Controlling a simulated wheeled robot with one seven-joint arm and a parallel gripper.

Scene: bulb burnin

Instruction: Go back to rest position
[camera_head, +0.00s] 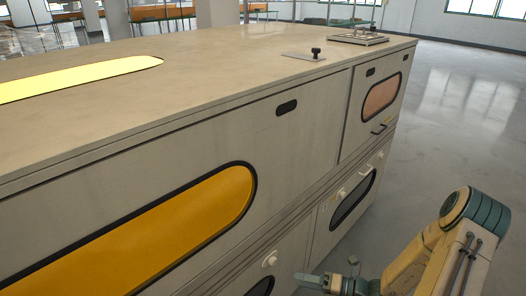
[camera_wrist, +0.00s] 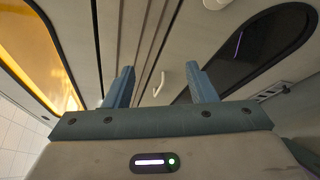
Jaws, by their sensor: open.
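My gripper (camera_wrist: 162,82) is open and empty in the wrist view, its two blue-green fingers apart. In the head view, part of my gripper (camera_head: 318,281) shows at the bottom, in front of the lower part of a large beige cabinet (camera_head: 305,130). The wrist view shows a pale handle (camera_wrist: 164,84) on the cabinet front, seen between the fingers. I cannot tell whether the fingers touch anything. My arm rises at the lower right of the head view.
The cabinet has an orange window (camera_head: 165,232), dark lower windows (camera_head: 354,199) and a pinkish window (camera_head: 381,96) at the far end. A plate with a black knob (camera_head: 316,53) and a flat tray (camera_head: 358,39) are on top. The grey floor (camera_head: 465,110) to the right is clear.

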